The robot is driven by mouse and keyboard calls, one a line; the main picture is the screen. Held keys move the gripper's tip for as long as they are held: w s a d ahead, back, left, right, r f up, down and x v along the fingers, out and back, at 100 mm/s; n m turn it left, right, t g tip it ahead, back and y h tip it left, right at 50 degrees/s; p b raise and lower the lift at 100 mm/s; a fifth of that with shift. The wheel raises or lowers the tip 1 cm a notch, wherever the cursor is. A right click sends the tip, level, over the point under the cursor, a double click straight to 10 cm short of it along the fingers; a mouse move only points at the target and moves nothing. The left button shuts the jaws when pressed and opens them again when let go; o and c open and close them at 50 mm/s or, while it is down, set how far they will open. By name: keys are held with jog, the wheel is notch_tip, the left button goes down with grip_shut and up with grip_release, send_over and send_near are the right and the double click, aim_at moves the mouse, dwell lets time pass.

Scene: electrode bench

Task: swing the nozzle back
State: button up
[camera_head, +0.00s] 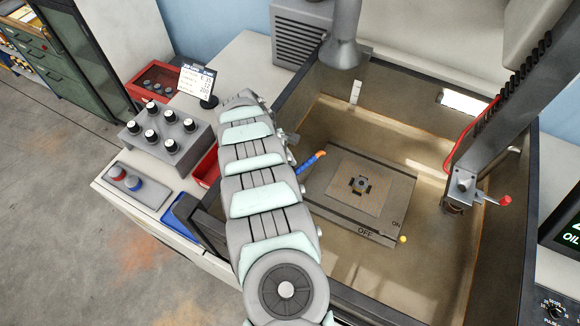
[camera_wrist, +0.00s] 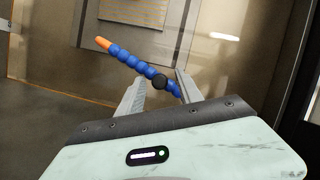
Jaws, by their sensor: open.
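The nozzle is a blue segmented hose with an orange tip (camera_head: 313,160). In the head view it sticks out from behind my arm, with its tip toward the upper right, beside the plate in the tank.
The tank (camera_head: 400,108) holds a flat plate marked ON and OFF (camera_head: 345,213) with a small workpiece on it. A column with a red handle (camera_head: 490,200) stands at right. A knob box (camera_head: 165,138) is at left.

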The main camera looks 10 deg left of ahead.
notch_tip(320, 180, up, 20)
jog(key=p, duration=0.2)
dwell(0.7)
jog(key=shift+c, duration=0.2)
